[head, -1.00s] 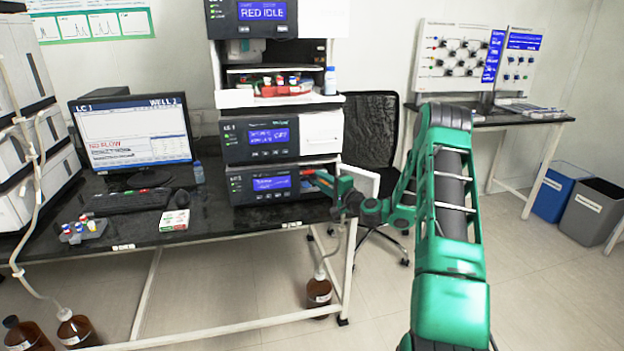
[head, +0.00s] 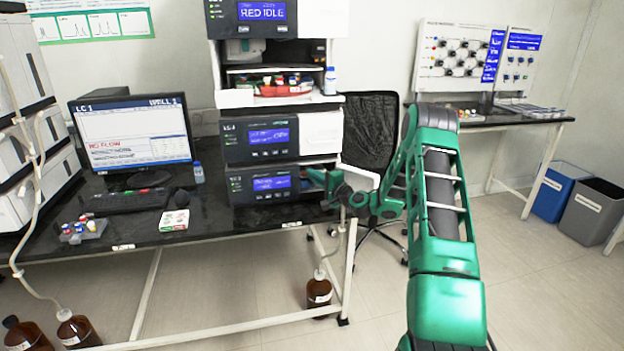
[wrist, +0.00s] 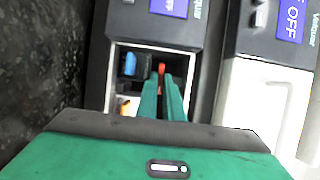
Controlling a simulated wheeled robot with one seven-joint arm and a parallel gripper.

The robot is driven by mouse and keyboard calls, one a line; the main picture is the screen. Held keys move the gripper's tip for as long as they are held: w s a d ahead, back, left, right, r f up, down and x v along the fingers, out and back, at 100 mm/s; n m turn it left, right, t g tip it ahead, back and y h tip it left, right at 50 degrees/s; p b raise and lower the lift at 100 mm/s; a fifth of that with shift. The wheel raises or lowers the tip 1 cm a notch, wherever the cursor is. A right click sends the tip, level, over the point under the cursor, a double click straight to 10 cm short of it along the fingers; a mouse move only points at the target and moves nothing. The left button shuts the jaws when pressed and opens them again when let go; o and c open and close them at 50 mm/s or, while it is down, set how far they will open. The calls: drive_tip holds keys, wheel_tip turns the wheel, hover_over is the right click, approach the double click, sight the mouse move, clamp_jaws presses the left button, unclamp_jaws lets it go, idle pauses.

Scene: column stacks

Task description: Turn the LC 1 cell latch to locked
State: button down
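The lowest unit (head: 262,186) of the instrument stack has an open compartment at its right front. The wrist view shows this compartment (wrist: 122,50) with a small red-orange lever (wrist: 161,68) inside, which looks like the cell latch. My gripper (wrist: 161,80) reaches into the opening, its two green fingers close together with a narrow gap and their tips at the lever. I cannot tell whether they press on it. In the head view my gripper (head: 318,178) is at the unit's right front, its fingertips hidden. The latch's setting is not readable.
A blue part (wrist: 130,64) and an orange part (wrist: 124,101) sit beside the fingers in the compartment. A unit with a white front (head: 321,133) is directly above. A black chair (head: 370,130) stands right of the stack. The monitor (head: 133,130) reads NO FLOW.

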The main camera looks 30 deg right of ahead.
drive_tip(key=shift+n, duration=0.3)
drive_tip(key=shift+a+r+n+g+h, duration=0.15)
drive_tip(key=shift+n+g+h, duration=0.75)
drive_tip(key=shift+n, duration=1.25)
drive_tip(key=shift+a+n+g+h, duration=0.25)
drive_tip(key=shift+n+g+h, duration=0.65)
drive_tip(key=shift+n, duration=1.2)
drive_tip(key=shift+a+r+n+g+h, duration=0.15)
drive_tip(key=shift+n+g+h, duration=0.7)
drive_tip(key=shift+n, duration=1.3)
drive_tip(key=shift+f, duration=0.15)
drive_tip(key=c, duration=2)
unclamp_jaws()
drive_tip(key=shift+o, duration=0.5)
drive_tip(key=shift+r, duration=0.2)
